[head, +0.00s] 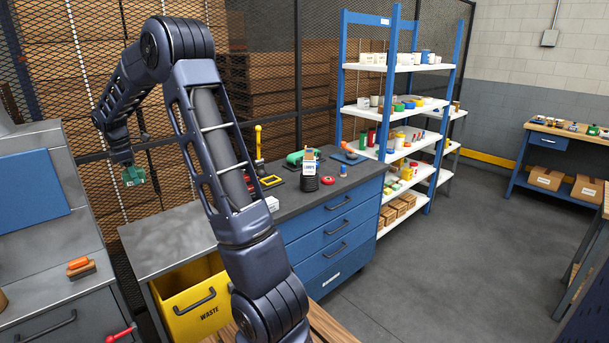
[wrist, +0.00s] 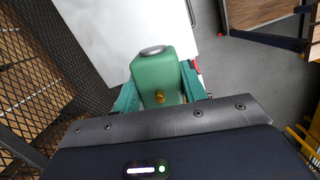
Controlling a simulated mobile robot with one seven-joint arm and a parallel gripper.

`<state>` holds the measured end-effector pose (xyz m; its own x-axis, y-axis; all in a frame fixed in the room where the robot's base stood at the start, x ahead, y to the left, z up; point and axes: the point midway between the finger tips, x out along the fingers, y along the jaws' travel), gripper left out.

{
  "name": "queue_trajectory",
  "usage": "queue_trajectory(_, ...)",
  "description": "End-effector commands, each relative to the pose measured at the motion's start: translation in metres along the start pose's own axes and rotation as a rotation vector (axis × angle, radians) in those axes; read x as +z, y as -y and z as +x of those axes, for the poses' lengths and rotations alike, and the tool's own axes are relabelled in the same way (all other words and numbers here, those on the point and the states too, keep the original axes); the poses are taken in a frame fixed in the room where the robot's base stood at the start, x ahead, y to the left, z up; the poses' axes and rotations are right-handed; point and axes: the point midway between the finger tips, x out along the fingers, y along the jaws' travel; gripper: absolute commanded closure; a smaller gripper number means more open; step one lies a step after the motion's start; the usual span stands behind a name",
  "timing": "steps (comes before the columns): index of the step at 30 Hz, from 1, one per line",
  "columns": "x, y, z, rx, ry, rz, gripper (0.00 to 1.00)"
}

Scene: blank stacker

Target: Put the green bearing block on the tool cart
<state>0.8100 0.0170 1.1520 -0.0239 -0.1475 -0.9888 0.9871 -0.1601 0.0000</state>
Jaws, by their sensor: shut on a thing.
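The green bearing block (head: 133,176) is held in my gripper (head: 128,163), up in the air at the left of the head view. In the wrist view the green block (wrist: 164,75), with a grey ring on top and a brass fitting, sits between the two green fingers of my gripper (wrist: 158,90), which are shut on it. A blue drawer unit (head: 335,229) with a dark top and hand tools stands at the centre; no label marks it as the tool cart, so I cannot tell for sure that it is.
A grey counter (head: 165,238) with a yellow waste drawer (head: 195,303) adjoins the blue unit. A grey bench (head: 52,290) with a brush (head: 80,268) stands at left. A mesh fence (head: 270,70) runs behind. Loaded shelves (head: 400,110) stand at right, and a wood-topped bench (head: 570,132) farther right.

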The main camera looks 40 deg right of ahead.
Motion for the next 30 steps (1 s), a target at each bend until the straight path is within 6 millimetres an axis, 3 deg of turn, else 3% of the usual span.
queue_trajectory(3, 0.003, 0.000, -0.021, 0.004, -0.001, 0.001, 1.00)
queue_trajectory(14, 0.073, -0.023, -0.006, 0.000, -0.009, -0.014, 1.00)
queue_trajectory(20, 0.143, -0.038, 0.005, 0.001, -0.016, -0.029, 1.00)
queue_trajectory(30, 0.280, -0.045, 0.026, 0.009, -0.023, -0.068, 1.00)
